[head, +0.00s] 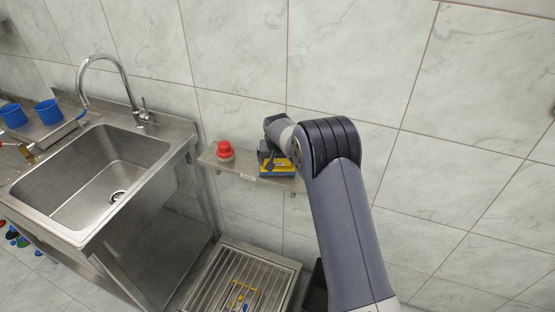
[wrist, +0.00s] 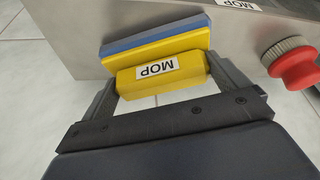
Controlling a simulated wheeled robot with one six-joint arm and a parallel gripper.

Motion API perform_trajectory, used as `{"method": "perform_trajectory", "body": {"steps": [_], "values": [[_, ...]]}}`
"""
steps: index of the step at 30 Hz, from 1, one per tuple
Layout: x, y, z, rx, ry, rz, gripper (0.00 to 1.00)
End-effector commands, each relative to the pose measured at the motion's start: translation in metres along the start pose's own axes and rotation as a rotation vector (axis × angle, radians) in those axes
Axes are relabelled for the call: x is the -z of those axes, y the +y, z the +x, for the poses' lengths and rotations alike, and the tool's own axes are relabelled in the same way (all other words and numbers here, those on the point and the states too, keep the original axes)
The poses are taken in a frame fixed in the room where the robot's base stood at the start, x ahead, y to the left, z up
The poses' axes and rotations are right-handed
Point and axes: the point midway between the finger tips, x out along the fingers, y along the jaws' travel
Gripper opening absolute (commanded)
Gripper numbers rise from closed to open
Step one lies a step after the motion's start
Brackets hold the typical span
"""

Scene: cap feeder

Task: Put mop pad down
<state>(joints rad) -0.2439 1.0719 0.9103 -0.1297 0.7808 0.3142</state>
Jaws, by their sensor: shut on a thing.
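The mop pad (wrist: 158,71) is a yellow block with a white MOP label and a blue layer along its far side. My gripper (wrist: 163,82) is shut on its yellow part, one finger at each end. In the head view my gripper (head: 276,157) is over the right part of the small steel wall shelf (head: 232,171), and the pad (head: 280,170) shows yellow and blue beneath it. The pad's blue side faces the shelf surface (wrist: 85,35); I cannot tell whether it rests on it or hovers just above. A MOP label (wrist: 238,5) is on the shelf's edge.
A red knob (head: 225,150) stands on the shelf left of the pad, also in the wrist view (wrist: 293,64). A steel sink (head: 100,175) with a tap is at left. A slatted metal grate (head: 245,278) is below the shelf. The tiled wall is behind.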

Motion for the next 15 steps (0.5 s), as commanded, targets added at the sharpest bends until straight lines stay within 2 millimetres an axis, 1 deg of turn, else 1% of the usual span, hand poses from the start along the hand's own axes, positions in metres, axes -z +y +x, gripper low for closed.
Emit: {"method": "perform_trajectory", "body": {"steps": [2,3,5,11,15], "values": [[-0.0012,0.0,0.0033,0.0,0.0,0.0,0.58],[-0.0009,0.0,0.0022,0.0,0.0,0.0,0.97],[-0.0008,0.0,0.0019,0.0,0.0,0.0,1.0],[-0.0007,0.0,0.0015,0.0,-0.001,0.0,1.0],[0.0006,-0.0001,-0.0034,0.0,0.001,0.0,1.0]]}}
